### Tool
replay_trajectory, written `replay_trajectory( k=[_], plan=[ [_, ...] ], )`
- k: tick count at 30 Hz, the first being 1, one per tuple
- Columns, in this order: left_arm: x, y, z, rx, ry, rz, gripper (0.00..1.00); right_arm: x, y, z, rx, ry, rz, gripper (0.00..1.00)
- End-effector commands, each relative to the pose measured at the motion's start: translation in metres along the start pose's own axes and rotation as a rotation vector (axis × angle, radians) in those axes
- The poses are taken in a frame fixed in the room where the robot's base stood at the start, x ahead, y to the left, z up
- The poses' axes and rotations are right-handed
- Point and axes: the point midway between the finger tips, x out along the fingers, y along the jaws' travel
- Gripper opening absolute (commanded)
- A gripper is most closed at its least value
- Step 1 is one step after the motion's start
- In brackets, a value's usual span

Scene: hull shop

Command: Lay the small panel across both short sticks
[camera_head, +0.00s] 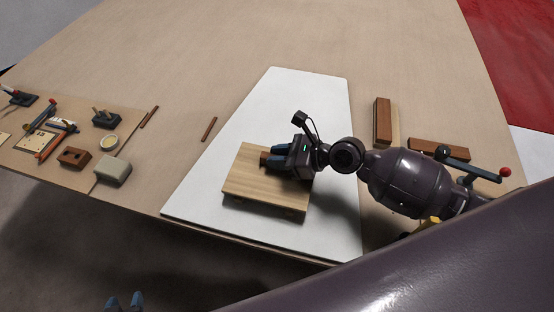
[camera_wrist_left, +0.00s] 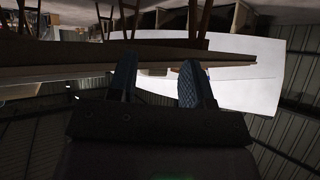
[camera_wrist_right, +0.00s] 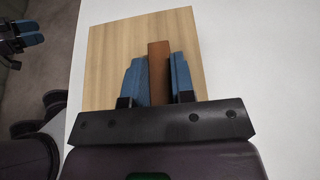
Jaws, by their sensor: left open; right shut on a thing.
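The small panel (camera_head: 240,182) is a light wood square, level over the white sheet. My right gripper (camera_head: 274,158) is above it, shut on a reddish-brown bar (camera_wrist_right: 158,62) on the panel's top face. Whether the bar is fixed to the panel does not show. Small stick-like ends (camera_head: 290,212) show under the panel's near edge; whether they touch it I cannot tell, and the rest beneath is hidden. My left gripper (camera_head: 125,301) is open and empty, off the table's near side; its fingers also show in the left wrist view (camera_wrist_left: 157,88).
The white sheet (camera_head: 295,95) is clear behind the panel. Reddish-brown blocks (camera_head: 382,122) lie to the right. Thin brown sticks (camera_head: 209,129) lie left of the sheet. Tools, a brown block (camera_head: 74,157) and a pale block (camera_head: 113,171) crowd the left end.

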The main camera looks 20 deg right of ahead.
Motion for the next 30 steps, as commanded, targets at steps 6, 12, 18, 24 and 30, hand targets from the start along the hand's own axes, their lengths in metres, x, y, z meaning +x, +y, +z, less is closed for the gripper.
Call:
replay_trajectory(
  k=[6,12,18,24,30],
  plan=[
    [0.003,0.0012,-0.0049,0.002,0.013,0.003,0.46,0.0055,-0.0004,-0.0131,0.0,-0.001,-0.001,0.0],
    [0.003,0.0006,-0.0046,0.005,0.011,0.003,0.46,0.0055,-0.0003,-0.0127,0.0,-0.001,-0.001,0.0],
    [0.0036,0.0003,-0.0014,0.007,0.005,0.004,0.46,0.0071,-0.0001,-0.0174,0.0,0.0,0.0,0.26],
    [0.0032,0.0003,-0.0007,0.006,0.003,0.003,0.46,0.0069,-0.0001,-0.017,-0.001,0.0,0.0,0.49],
    [0.0027,0.0002,0.0,0.006,0.002,0.003,0.46,0.0068,-0.0002,-0.0167,0.0,0.0,0.0,0.49]
  ],
)
